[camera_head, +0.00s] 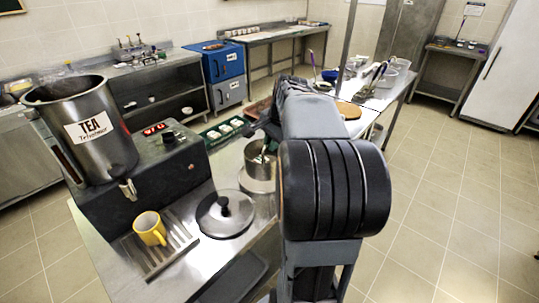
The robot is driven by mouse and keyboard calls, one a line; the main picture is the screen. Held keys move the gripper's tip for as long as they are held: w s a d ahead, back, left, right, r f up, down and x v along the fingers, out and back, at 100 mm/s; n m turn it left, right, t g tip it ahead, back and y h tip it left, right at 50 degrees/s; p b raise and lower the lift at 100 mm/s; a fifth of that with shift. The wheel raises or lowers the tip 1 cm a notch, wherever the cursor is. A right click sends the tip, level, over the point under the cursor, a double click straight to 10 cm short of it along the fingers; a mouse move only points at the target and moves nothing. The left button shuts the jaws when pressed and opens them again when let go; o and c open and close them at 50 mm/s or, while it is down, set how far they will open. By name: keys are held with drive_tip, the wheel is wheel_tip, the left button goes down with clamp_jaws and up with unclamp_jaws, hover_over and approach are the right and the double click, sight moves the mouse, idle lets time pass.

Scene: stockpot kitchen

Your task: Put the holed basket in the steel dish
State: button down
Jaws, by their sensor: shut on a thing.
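My gripper (265,146) shows as a small dark shape left of my arm, at the top of a steel cylinder (259,167). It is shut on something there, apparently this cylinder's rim. The cylinder may be the holed basket, but its holes are too small to make out. A wider, low steel rim (246,187) shows around or under the cylinder's foot and may be the steel dish. I cannot tell whether the two touch. My arm hides their right side.
A steel lid (224,213) with a black knob lies on the counter in front. A yellow mug (150,229) stands on a slatted drip tray (163,250). A tea urn (88,125) stands at left. A green tray (224,131) with white items lies behind. Open floor is at right.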

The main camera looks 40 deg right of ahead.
drive_tip(key=w+f, duration=0.1)
drive_tip(key=f, duration=0.1)
drive_tip(key=w+d+f, duration=0.1)
drive_tip(key=w+f, duration=0.1)
drive_tip(key=w+d+f, duration=0.1)
drive_tip(key=f, duration=0.1)
drive_tip(key=shift+w+d, duration=0.2)
drive_tip(key=shift+w, duration=0.1)
drive_tip(key=shift+f, duration=1.65)
drive_tip(key=c, duration=1.2)
unclamp_jaws()
